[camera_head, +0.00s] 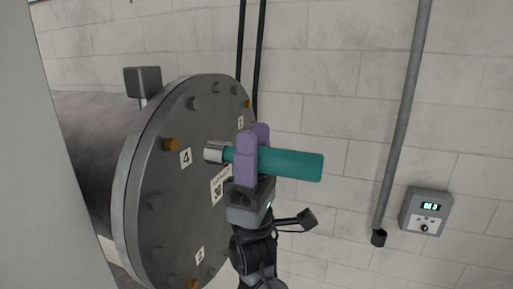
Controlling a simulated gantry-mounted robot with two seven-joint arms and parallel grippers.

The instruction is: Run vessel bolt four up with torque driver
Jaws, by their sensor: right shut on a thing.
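The vessel (92,130) is a grey cylinder with a round bolted end flange (175,225) facing right. Bolt four (171,145) is a brass-coloured head beside the label "4" (186,158). My right gripper (252,142), with purple fingers, is shut on the torque driver (292,164), which has a teal handle and a silver socket. The driver lies nearly level, its socket (214,152) pointing left toward the flange. The socket appears apart from bolt four, to its right in the picture. My left gripper is not in view.
Other brass bolts show near label "1" (240,122) and label "2" (199,254). Grey bolts dot the flange. A control box (426,211) with a green display hangs on the block wall at right, near a grey pipe (402,120). Open space lies right of the driver.

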